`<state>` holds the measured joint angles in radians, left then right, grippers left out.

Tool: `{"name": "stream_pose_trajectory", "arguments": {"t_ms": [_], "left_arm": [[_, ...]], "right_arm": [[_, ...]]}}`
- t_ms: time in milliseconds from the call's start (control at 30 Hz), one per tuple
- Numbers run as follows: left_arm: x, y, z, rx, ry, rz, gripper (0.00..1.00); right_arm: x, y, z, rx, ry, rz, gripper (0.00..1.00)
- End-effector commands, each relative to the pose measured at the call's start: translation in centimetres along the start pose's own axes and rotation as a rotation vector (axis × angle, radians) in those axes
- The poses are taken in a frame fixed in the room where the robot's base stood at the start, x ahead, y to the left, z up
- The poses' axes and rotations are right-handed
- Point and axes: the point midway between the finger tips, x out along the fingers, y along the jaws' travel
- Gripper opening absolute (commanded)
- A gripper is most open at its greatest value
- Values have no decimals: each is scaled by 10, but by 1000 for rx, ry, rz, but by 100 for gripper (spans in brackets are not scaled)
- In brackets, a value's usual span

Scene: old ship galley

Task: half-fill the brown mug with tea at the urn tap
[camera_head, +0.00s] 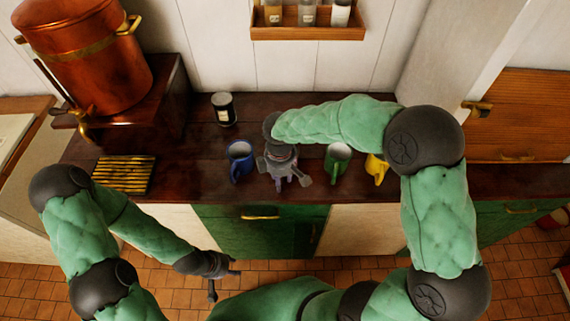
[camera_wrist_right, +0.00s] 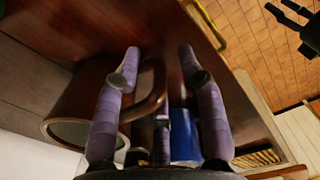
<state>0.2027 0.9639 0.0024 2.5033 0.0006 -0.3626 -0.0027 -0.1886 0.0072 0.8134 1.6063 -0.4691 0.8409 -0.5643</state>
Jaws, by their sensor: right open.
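The brown mug (camera_wrist_right: 85,95) shows in the right wrist view, its handle (camera_wrist_right: 157,92) between the fingers of my right gripper (camera_wrist_right: 158,62). The fingers are apart, one on each side of the handle. In the head view my right gripper (camera_head: 288,180) is over the counter between the blue and green mugs, and my arm hides the brown mug. The copper urn (camera_head: 88,60) stands at the back left, with its brass tap (camera_head: 82,128) low at its front. My left gripper (camera_head: 222,277) is open and empty in front of the counter.
A blue mug (camera_head: 240,158) stands left of my right gripper; a green mug (camera_head: 338,160) and a yellow mug (camera_head: 376,168) stand right. A dark labelled jar (camera_head: 224,109) is behind. A slatted brass grate (camera_head: 125,174) lies below the tap. Bare counter (camera_head: 190,165) lies between grate and blue mug.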

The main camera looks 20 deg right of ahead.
Motion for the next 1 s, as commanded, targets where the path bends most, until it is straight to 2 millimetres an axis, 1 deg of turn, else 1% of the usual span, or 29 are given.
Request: {"name": "stream_pose_trajectory", "arguments": {"t_ms": [200, 233, 267, 300, 333, 367, 767, 867, 1000], "left_arm": [[0, 0, 0, 0, 0, 0, 40], [0, 0, 0, 0, 0, 0, 40], [0, 0, 0, 0, 0, 0, 40], [0, 0, 0, 0, 0, 0, 40], [0, 0, 0, 0, 0, 0, 40], [0, 0, 0, 0, 0, 0, 40], [0, 0, 0, 0, 0, 0, 40], [-2, 0, 0, 0, 0, 0, 40], [-5, 2, 0, 0, 0, 0, 40]], "right_arm": [[1, 0, 0, 0, 1, 1, 40], [1, 0, 0, 0, 1, 1, 35], [1, 0, 0, 0, 1, 1, 26], [1, 0, 0, 0, 1, 1, 15], [1, 0, 0, 0, 1, 1, 6], [1, 0, 0, 0, 1, 1, 0], [-1, 0, 0, 0, 1, 2, 0], [-5, 1, 0, 0, 2, 2, 0], [-17, 1, -1, 0, 2, 3, 0]]}}
